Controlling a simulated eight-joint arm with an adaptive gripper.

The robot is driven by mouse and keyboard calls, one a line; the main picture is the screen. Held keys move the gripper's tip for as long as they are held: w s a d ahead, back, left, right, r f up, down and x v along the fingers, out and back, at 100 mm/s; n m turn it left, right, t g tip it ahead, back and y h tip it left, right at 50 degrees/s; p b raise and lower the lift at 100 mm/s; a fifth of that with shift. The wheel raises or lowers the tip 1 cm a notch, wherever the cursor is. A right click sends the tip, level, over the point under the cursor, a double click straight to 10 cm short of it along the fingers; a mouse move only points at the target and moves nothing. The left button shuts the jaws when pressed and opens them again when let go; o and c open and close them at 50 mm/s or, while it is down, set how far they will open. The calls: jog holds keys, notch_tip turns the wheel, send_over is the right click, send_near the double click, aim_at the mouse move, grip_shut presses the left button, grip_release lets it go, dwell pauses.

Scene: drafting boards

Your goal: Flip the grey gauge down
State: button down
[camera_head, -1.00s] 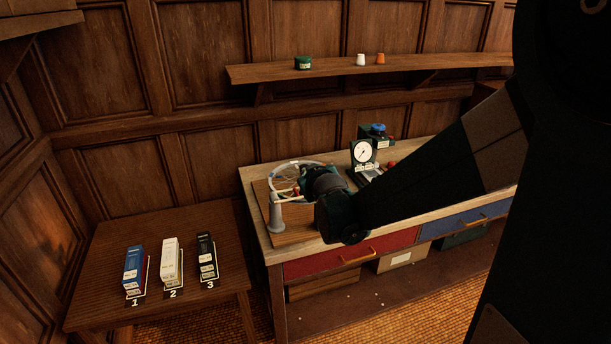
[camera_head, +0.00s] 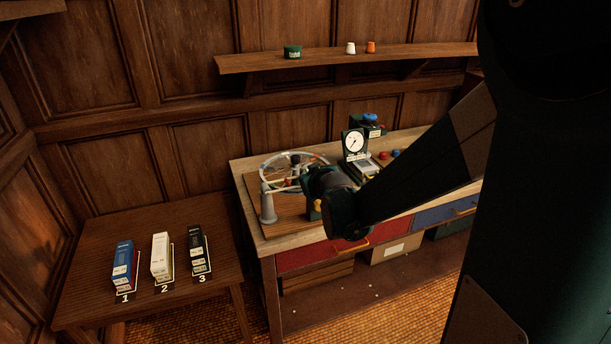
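A gauge with a white round dial and dark frame (camera_head: 354,142) stands upright on the workbench, facing the camera. It appears to be the grey gauge. My gripper (camera_head: 312,200) is over the front of the bench, left of and nearer than the gauge, and apart from it in the picture. My own wrist hides most of the gripper, so its fingers and whether they are open cannot be made out.
A wire wheel (camera_head: 292,160) on a wooden board and a grey cone-shaped post (camera_head: 267,204) stand left of my gripper. A device with a blue top (camera_head: 370,119) and red and blue knobs (camera_head: 389,154) are near the gauge. A side table (camera_head: 85,285) holds three boxes.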

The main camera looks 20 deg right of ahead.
jog(key=shift+f, duration=0.2)
jog(key=shift+r, duration=0.15)
dwell(0.4)
jog(key=w+d+r+p+v, duration=0.1)
jog(key=p+v, duration=0.3)
jog(key=v, duration=0.8)
jog(key=shift+s+r, duration=0.2)
jog(key=shift+r, duration=0.65)
jog(key=shift+d, duration=0.15)
jog(key=s+a+g, duration=0.2)
jog(key=s+a, duration=0.4)
jog(key=s, duration=0.8)
jog(key=s+a+f+m+g+y, duration=0.1)
jog(key=s+a+g, duration=0.2)
jog(key=s, duration=1.2)
jog(key=a, duration=0.2)
jog(key=shift+s+a+f+m+g, duration=0.25)
jog(key=shift+a+m+g, duration=0.05)
jog(key=shift+a, duration=0.1)
